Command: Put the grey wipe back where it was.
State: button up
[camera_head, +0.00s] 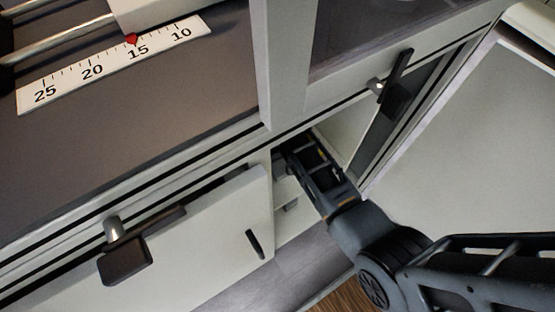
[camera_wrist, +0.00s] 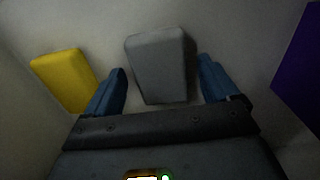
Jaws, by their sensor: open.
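In the wrist view, the grey wipe (camera_wrist: 158,65) is a rounded grey block standing on a pale surface. My gripper (camera_wrist: 163,80) is open, with one blue finger on each side of the grey wipe. A gap shows between the wipe and each finger, and the wipe's near end is close to the gripper's palm. In the head view, my arm reaches into an opening below the machine's front, and my gripper's fingers and the wipe are hidden there.
A yellow block (camera_wrist: 64,78) lies just left of the left finger. A purple object (camera_wrist: 304,70) stands at the right edge. In the head view, a cabinet door (camera_head: 170,235) is left of my arm, and an open door panel (camera_head: 470,150) is right of it.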

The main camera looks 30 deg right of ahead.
aim_at(278, 163)
notch_tip(278, 163, up, 12)
jog(key=p, duration=0.2)
dwell(0.4)
jog(key=s+d+f+n+t+h, duration=0.1)
jog(key=s+d+t, duration=0.25)
jog(key=s, duration=0.45)
jog(key=s+d+f+t+h, duration=0.1)
jog(key=s+d+f+t, duration=0.15)
jog(key=s+d, duration=0.4)
jog(key=s+a+r+t+y, duration=0.1)
jog(key=s+a+r+t, duration=0.3)
jog(key=s+r, duration=0.5)
jog(key=s+a+r+m+t+y, duration=0.1)
jog(key=s+a+r+t, duration=0.4)
jog(key=s+r, duration=0.4)
notch_tip(278, 163, up, 7)
jog(key=shift+s+a+r, duration=0.15)
jog(key=shift+s+a, duration=0.25)
jog(key=shift+a, duration=0.1)
